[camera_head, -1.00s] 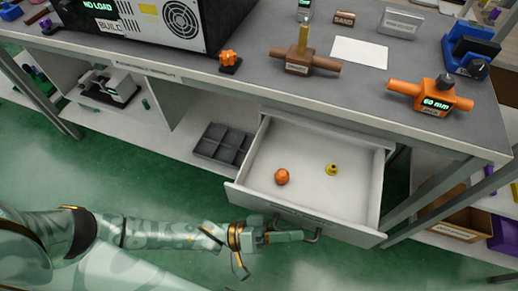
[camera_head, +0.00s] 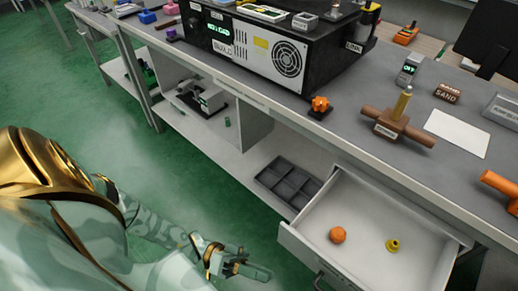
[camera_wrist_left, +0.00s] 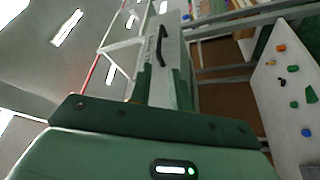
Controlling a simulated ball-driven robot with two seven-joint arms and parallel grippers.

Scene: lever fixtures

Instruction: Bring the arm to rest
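My left gripper (camera_head: 250,265) is low in the head view, over the green floor, left of the open drawer (camera_head: 292,240) and apart from it. Its fingers are apart with nothing between them. The left wrist view shows the two dark green fingers (camera_wrist_left: 164,88) with a gap, and beyond them a pale front with a dark handle (camera_wrist_left: 161,46). The drawer holds an orange ball-like piece (camera_head: 338,235) and a small yellow piece (camera_head: 392,245). Its handle (camera_head: 322,284) shows partly at the bottom edge. My right gripper is not in view.
The grey bench (camera_head: 260,95) carries a black-and-white machine (camera_head: 262,52), an orange knob (camera_head: 320,104) and a brown lever fixture (camera_head: 398,128). A dark divided tray (camera_head: 288,184) lies on the lower shelf. Open green floor (camera_head: 150,100) lies to the left.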

